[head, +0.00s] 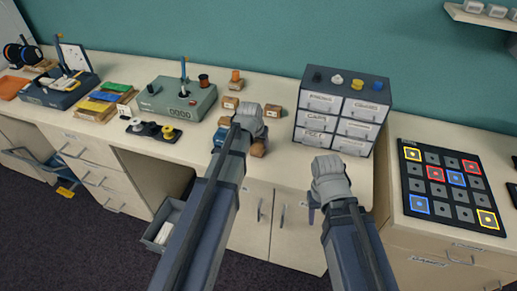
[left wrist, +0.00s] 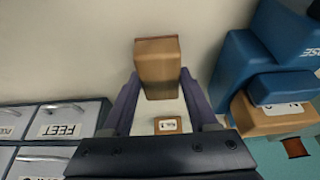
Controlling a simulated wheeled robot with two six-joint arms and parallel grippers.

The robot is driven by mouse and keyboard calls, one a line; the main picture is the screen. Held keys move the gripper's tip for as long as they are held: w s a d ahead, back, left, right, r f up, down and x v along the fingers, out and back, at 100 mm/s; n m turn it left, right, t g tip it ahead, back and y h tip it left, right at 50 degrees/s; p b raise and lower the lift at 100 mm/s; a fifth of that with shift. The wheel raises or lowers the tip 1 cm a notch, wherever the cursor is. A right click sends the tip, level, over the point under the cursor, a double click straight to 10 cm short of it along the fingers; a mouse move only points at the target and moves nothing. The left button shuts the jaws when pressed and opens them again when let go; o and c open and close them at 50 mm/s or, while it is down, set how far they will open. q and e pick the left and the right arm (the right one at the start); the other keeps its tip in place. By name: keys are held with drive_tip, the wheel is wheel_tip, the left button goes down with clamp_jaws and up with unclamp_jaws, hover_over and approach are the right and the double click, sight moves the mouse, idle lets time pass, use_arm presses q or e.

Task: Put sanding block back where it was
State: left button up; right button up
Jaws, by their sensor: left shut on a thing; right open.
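My left gripper (head: 252,140) is over the middle of the long bench. In the left wrist view its two fingers (left wrist: 160,90) are shut on a plain tan-brown block (left wrist: 157,70), which I take to be the sanding block. In the head view a brown block (head: 259,149) shows just below the left gripper, partly hidden by it. Whether it touches the bench top cannot be told. My right gripper (head: 322,196) is open and empty at the bench's front edge, right of the left one.
A blue object (head: 220,137) stands close left of my left gripper; it looms large in the left wrist view (left wrist: 245,70). Labelled wooden blocks (head: 276,112) sit behind. A drawer cabinet (head: 341,108) stands right. Bench top (head: 292,165) is clear before the cabinet.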

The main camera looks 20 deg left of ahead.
use_arm(q)
drive_tip(key=shift+f, duration=0.25)
use_arm(e)
drive_tip(key=shift+f, duration=0.2)
use_arm(q)
drive_tip(key=shift+f, duration=0.2)
drive_tip(key=o, duration=1.2)
use_arm(e)
drive_tip(key=shift+f, duration=0.2)
use_arm(q)
drive_tip(key=shift+r, duration=0.2)
use_arm(e)
drive_tip(key=shift+r, duration=0.15)
